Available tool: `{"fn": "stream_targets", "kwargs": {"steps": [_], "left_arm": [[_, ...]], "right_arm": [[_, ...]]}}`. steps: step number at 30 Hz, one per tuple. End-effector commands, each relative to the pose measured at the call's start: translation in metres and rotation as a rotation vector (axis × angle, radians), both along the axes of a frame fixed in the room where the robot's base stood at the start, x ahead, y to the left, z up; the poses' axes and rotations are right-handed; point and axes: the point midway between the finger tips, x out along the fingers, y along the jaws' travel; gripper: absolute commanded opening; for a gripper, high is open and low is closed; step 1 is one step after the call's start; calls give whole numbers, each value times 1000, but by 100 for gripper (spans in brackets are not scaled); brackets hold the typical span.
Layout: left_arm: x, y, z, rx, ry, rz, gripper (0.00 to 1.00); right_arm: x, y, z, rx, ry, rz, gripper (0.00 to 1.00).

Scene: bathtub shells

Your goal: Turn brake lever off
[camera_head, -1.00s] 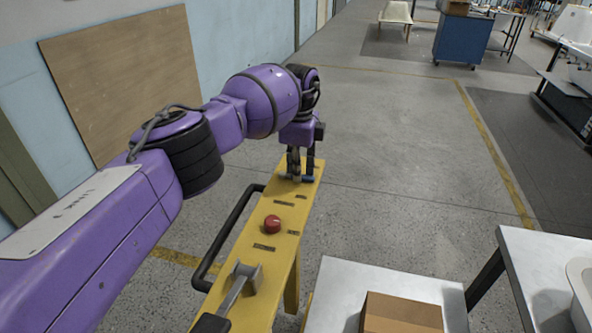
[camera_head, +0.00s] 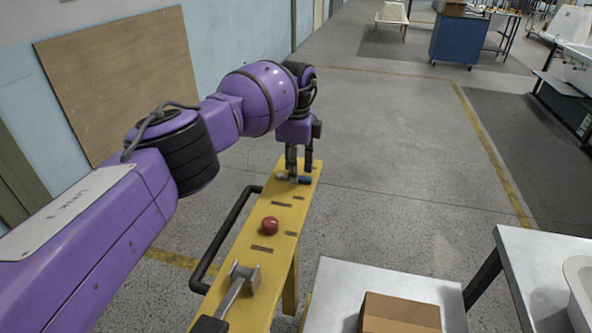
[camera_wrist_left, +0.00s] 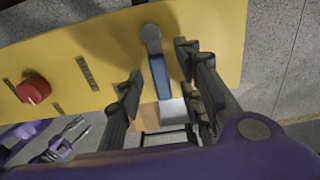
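A small lever with a round grey pivot and a blue shank (camera_wrist_left: 158,72) is on the yellow panel (camera_head: 262,246); its blue end also shows in the head view (camera_head: 305,180) at the panel's far end. My left gripper (camera_head: 299,178) points down over it. In the left wrist view its two dark fingers (camera_wrist_left: 160,98) are apart, one on each side of the lever, with gaps showing. A larger grey lever (camera_head: 238,286) with a black grip is at the panel's near end. My right gripper (camera_wrist_left: 79,128) shows small at lower left of the wrist view, prongs apart.
A metal table (camera_head: 395,280) with a cardboard box (camera_head: 400,314) is to the right. The floor beyond the panel is clear.

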Motion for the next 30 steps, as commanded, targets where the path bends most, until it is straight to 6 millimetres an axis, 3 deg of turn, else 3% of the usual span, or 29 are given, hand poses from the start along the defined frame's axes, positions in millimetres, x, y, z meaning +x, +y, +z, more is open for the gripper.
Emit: {"fn": "stream_targets", "kwargs": {"steps": [9, 15, 21, 30], "left_arm": [[1, 0, 66, -1, -5, 0, 34], [1, 0, 99, -1, -3, 1, 34], [1, 0, 112, 0, -2, 2, 34], [0, 0, 112, 0, -1, 1, 34]], "right_arm": [[-1, 0, 0, 1, 1, -3, 40], [-1, 0, 0, 2, 1, -4, 40], [-1, 0, 0, 2, 2, -4, 40], [-1, 0, 0, 2, 1, -4, 40]]}}
